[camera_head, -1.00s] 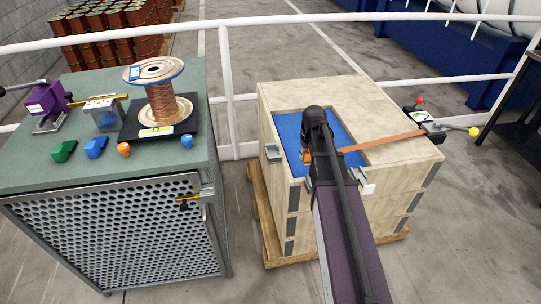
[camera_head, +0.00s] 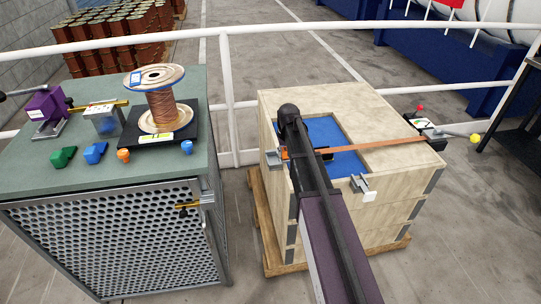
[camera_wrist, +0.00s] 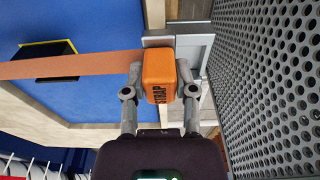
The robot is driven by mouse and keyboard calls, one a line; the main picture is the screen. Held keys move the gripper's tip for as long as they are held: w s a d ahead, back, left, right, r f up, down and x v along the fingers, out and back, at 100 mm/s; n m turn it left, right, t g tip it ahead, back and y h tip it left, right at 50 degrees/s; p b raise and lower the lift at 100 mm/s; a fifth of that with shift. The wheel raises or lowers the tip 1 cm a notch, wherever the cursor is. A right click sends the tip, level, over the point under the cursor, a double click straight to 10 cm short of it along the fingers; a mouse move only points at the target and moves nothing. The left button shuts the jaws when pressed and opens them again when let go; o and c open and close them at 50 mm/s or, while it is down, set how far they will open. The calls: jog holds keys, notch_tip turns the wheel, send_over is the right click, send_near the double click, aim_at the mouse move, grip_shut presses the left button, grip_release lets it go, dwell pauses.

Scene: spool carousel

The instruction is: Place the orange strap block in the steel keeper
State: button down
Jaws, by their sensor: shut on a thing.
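The orange strap block (camera_wrist: 158,72), marked "STRAP", is held between the two fingertips of my gripper (camera_wrist: 162,78) in the wrist view. An orange strap (camera_wrist: 70,65) runs left from it; in the head view the strap (camera_head: 390,146) crosses the crate top to the right side. The steel keeper (camera_wrist: 192,50) is a grey metal bracket just beyond and right of the block; in the head view it sits on the crate's left edge (camera_head: 273,158). Block and keeper are very close; I cannot tell whether the block is seated. My arm hides most of the fingers in the head view.
The wooden crate (camera_head: 395,112) has a blue recess (camera_head: 345,162). A second steel bracket (camera_head: 361,185) is on its front edge. A strap tensioner with a yellow knob (camera_head: 474,138) is at the right. A perforated cabinet (camera_head: 120,240) with a spool (camera_head: 160,105) stands left.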

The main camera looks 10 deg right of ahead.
jog(key=shift+w+a+f, duration=0.2)
jog(key=shift+w+a, duration=1.3)
jog(key=shift+w, duration=0.25)
jog(key=shift+w+a+f, duration=0.1)
jog(key=shift+w+a, duration=0.25)
jog(key=shift+w, duration=0.2)
notch_tip(320, 180, down, 4)
jog(key=b, duration=0.4)
jog(key=shift+r, duration=0.25)
jog(key=shift+f, duration=0.15)
jog(key=shift+c, duration=2)
grip_release()
notch_tip(320, 180, up, 12)
jog(key=s+p, duration=0.1)
jog(key=p, duration=1.1)
jog(key=shift+s, duration=0.3)
